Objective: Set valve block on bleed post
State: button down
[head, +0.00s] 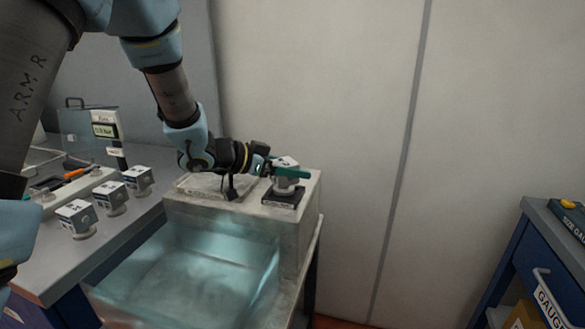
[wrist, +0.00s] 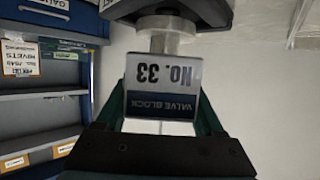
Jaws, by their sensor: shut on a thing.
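My gripper (head: 289,173) has green fingers, shut on a small pale valve block (head: 285,161) at the top of the white stand. In the wrist view the block (wrist: 163,86) sits between the two fingers, with "NO. 33" and "VALVE BLOCK" upside down on its face. A round pale collar (wrist: 166,40) lies between the block and a dark square base (wrist: 175,10). In the head view this black base (head: 284,198) rests on the stand directly below the block. The block looks upright over it. I cannot tell whether the block is fully seated, and the post itself is hidden.
Three similar blocks (head: 111,197) stand on the grey bench (head: 60,258) at left, near a tray and a gauge display (head: 104,130). The white stand (head: 303,228) has a glassy basin (head: 190,285) in front. A blue cabinet (head: 520,262) stands at right; floor between is clear.

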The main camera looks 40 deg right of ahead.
jog(key=shift+f+b, duration=0.4)
jog(key=shift+f, duration=0.15)
jog(key=shift+c, duration=1.4)
grip_release()
jog(key=p+v, duration=0.5)
jog(key=v, duration=0.6)
